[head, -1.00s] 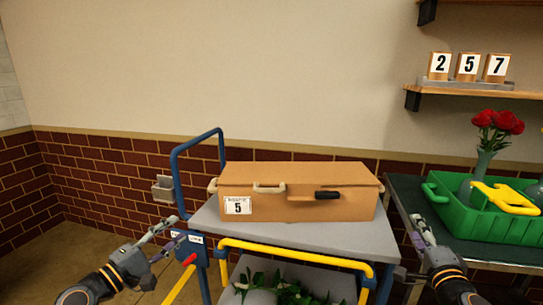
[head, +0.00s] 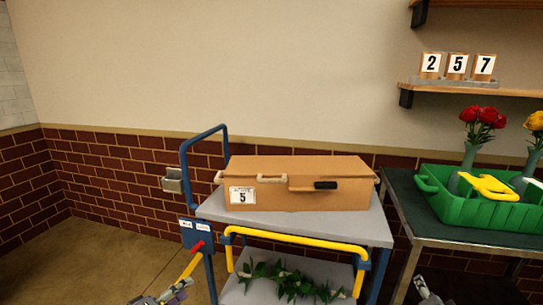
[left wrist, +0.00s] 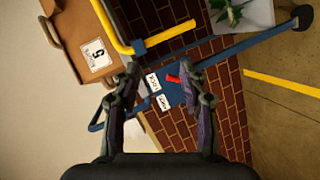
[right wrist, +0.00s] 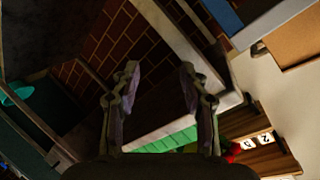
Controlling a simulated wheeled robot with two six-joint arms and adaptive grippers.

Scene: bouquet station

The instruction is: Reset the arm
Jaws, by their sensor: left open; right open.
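My left gripper (head: 163,294) is at the bottom edge of the head view, low in front of the cart's left side. In the left wrist view my left gripper (left wrist: 160,72) is open and empty, its fingers spread. My right gripper (head: 424,288) is at the lower right of the head view, mostly cut off, below the dark table. In the right wrist view my right gripper (right wrist: 157,75) is open with nothing between its fingers. Neither gripper visibly touches anything.
A cardboard box (head: 300,193) labelled 5 sits on the cart's grey top (head: 350,228). The cart has a yellow rail (head: 300,240) and blue posts; greenery (head: 285,280) lies on its lower shelf. A green crate (head: 490,208) with flower vases stands on the dark table (head: 405,190).

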